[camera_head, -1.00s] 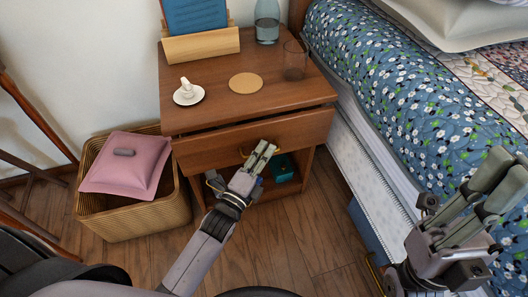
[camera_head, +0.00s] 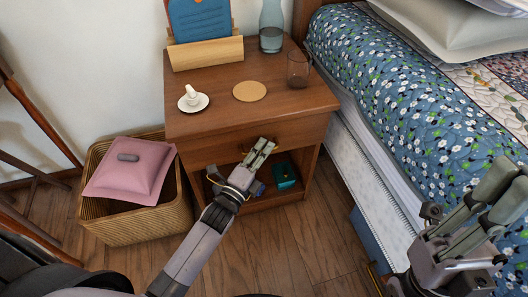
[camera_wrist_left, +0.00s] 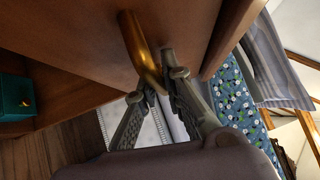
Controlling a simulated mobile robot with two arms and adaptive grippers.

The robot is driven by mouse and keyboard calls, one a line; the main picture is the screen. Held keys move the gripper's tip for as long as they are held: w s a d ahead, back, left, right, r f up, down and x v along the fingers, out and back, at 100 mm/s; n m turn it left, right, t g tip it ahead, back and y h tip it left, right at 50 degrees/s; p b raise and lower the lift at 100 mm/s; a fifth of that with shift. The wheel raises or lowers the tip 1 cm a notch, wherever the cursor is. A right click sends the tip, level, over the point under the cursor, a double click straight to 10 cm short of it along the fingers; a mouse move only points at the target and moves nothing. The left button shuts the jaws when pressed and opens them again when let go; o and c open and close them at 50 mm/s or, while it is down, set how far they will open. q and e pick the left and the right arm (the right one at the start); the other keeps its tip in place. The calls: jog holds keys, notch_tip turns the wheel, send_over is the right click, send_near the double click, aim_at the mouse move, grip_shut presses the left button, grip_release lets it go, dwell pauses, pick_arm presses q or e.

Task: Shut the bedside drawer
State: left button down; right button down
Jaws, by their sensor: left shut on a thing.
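The bedside drawer's wooden front (camera_head: 215,148) sits under the nightstand top in the head view, with no clear gap above it. My left gripper (camera_head: 266,146) is at the middle of the drawer front, its fingers shut on the brass handle. The left wrist view shows the handle (camera_wrist_left: 141,52) running down between the two fingertips (camera_wrist_left: 156,84). My right gripper (camera_head: 505,185) is over the bed side at the right, fingers apart and empty.
A wicker basket (camera_head: 130,222) stands left, the bed (camera_head: 400,110) right. A teal box (camera_head: 285,175) lies in the open shelf.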

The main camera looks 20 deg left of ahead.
pick_arm(q)
jog(key=c, duration=1.7)
grip_release()
jog(key=shift+w+a+r, duration=0.1)
jog(key=shift+w+a, duration=0.05)
jog(key=shift+w, duration=0.05)
jog(key=v, duration=1.2)
